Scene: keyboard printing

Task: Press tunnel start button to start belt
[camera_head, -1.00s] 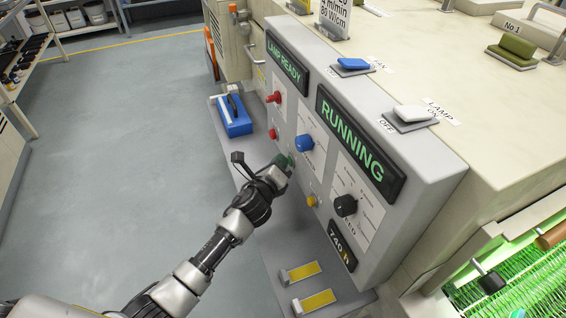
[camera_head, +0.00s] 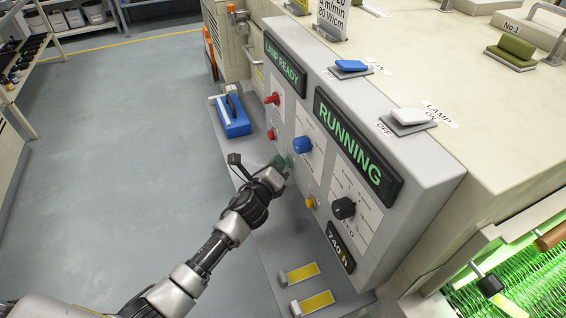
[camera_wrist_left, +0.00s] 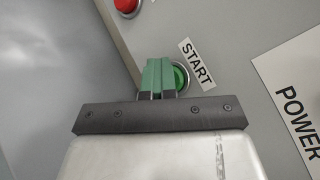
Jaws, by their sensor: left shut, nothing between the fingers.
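The green start button (camera_wrist_left: 181,76) sits beside a START label (camera_wrist_left: 196,63) in the left wrist view, partly hidden behind my left gripper (camera_wrist_left: 157,66). My left gripper is shut and empty, its green fingers pointing at the button. I cannot tell whether they touch it. In the head view my left gripper (camera_head: 279,165) is at the front of the grey control panel (camera_head: 420,165), and a green rim (camera_head: 289,160) shows just past the fingers. The panel's displays read LAMP READY (camera_head: 283,64) and RUNNING (camera_head: 350,146). My right gripper is not in view.
Red buttons (camera_head: 271,135), a blue knob (camera_head: 303,145), a yellow button (camera_head: 310,203) and a black speed knob (camera_head: 343,208) are near on the panel. A blue device (camera_head: 233,117) stands on the ledge. A green lit belt (camera_head: 520,280) is at lower right. The floor at left is free.

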